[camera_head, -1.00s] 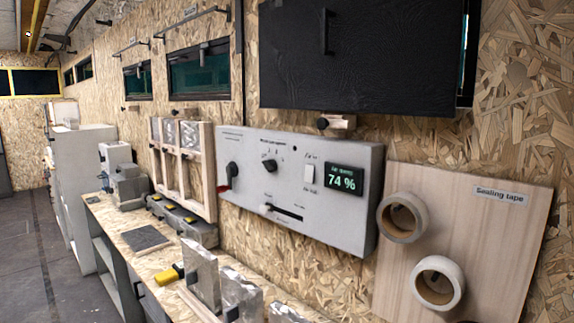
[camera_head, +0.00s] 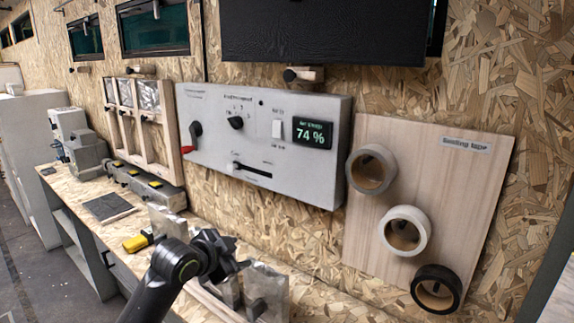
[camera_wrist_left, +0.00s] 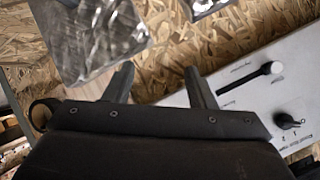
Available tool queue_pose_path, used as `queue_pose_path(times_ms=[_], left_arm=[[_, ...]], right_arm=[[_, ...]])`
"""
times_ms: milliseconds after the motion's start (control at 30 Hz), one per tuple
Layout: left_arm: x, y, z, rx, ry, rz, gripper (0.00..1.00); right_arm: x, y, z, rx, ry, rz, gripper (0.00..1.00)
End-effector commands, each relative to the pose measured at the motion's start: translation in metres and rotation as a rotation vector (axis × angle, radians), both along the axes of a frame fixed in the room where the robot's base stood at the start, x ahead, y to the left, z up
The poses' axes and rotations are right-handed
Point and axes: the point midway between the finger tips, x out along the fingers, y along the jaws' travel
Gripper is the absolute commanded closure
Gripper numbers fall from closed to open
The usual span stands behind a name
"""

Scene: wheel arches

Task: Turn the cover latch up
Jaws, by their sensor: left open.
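The cover latch (camera_head: 303,75) is a small light wooden piece with a dark round knob, lying roughly level just under the black cover (camera_head: 320,32) on the wall. The cover hangs down. My left gripper (camera_head: 222,258) is low in front of the bench, well below and left of the latch. It is open and empty; its two fingers show apart in the left wrist view (camera_wrist_left: 160,85). The latch is not in the left wrist view. My right gripper is not in view.
A grey control panel (camera_head: 225,95) with knobs, a slider and a 74 % display sits below the latch. A wooden board (camera_head: 365,230) with tape rolls stands to the right. Clear bags (camera_head: 268,285) lie on the bench behind my left gripper. The bags also show in the left wrist view (camera_wrist_left: 95,35).

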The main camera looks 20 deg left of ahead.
Motion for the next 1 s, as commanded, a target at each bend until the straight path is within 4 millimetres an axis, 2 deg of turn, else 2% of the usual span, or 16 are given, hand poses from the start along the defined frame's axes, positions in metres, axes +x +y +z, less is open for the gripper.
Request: queue_pose_path(times_ms=[33, 167, 233, 400, 500, 600, 700, 867, 1000], left_arm=[[0.013, 0.0, 0.03, 0.023, -0.052, -0.027, 0.49], [0.036, -0.003, 0.111, 0.087, -0.182, -0.105, 0.49], [0.044, -0.005, 0.159, 0.124, -0.258, -0.145, 0.49], [0.045, -0.008, 0.272, 0.209, -0.437, -0.223, 0.49], [0.037, -0.009, 0.325, 0.249, -0.522, -0.254, 0.49], [0.029, -0.01, 0.36, 0.276, -0.578, -0.273, 0.49], [0.024, -0.01, 0.379, 0.289, -0.609, -0.283, 0.49], [0.028, -0.013, 0.386, 0.292, -0.62, -0.288, 0.49], [0.045, -0.02, 0.387, 0.287, -0.617, -0.289, 0.49]], right_arm=[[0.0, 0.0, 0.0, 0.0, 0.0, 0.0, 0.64], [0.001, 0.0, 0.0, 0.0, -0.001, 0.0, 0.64], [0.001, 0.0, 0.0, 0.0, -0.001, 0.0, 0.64], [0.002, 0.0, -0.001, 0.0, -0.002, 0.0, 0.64], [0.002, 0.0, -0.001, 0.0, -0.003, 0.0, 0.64], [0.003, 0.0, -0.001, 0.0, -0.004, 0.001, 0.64], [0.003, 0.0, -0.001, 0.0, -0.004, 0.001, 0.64], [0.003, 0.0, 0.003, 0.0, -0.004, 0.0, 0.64], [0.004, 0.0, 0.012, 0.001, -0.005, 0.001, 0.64]])
